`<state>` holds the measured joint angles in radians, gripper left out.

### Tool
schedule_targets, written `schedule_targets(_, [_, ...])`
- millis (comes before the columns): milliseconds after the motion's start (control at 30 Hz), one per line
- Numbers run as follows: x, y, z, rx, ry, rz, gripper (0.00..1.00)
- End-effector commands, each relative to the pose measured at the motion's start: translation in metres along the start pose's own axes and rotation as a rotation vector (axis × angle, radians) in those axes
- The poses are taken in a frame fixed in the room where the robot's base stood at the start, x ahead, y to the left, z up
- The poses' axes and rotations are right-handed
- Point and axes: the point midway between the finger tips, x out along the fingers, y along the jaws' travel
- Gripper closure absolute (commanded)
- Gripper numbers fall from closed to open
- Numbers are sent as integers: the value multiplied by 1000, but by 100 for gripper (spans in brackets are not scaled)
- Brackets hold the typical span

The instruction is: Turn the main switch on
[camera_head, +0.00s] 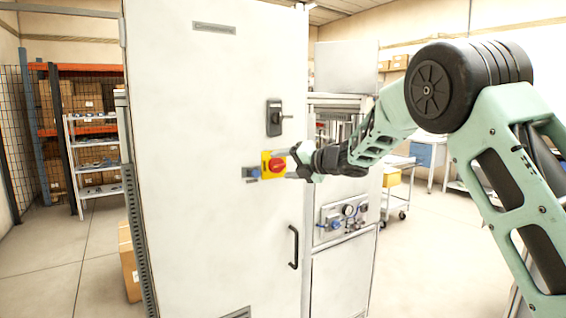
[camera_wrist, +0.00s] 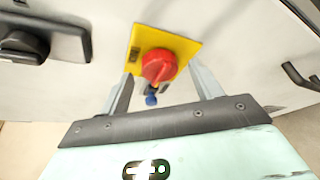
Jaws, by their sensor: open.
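The main switch is a red rotary knob (camera_head: 277,164) on a yellow plate (camera_head: 266,160), fixed to the tall white cabinet door (camera_head: 215,90). In the wrist view the red knob (camera_wrist: 159,66) sits on the yellow plate (camera_wrist: 143,38), ahead of my fingers. My gripper (camera_head: 289,164) is open, with its fingertips close to the plate. In the wrist view my gripper (camera_wrist: 164,76) has one finger to each side of the knob, with visible gaps. I cannot tell how deep the fingers reach around it. The knob's set position is too small to read.
A panel with gauges (camera_head: 344,216) stands to the right.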

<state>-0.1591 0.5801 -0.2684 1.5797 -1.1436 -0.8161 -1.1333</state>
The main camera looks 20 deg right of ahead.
Motion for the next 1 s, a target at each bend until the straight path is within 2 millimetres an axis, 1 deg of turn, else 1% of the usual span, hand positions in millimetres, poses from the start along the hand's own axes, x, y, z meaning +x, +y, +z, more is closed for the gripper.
schedule_targets(33, [5,1,0,0,1,0,35])
schedule_targets(133, [11,0,0,0,1,0,35])
schedule_targets(433, [13,0,0,0,0,0,35])
schedule_targets(467, [13,0,0,0,0,0,38])
schedule_targets(500, [13,0,0,0,0,0,49])
schedule_targets(567, [13,0,0,0,0,0,66])
schedule_targets(600, [13,0,0,0,0,0,77])
schedule_targets(633, [13,0,0,0,0,0,80])
schedule_targets(833, [12,0,0,6,0,2,80])
schedule_targets(1000, [12,-2,-1,43,0,18,80])
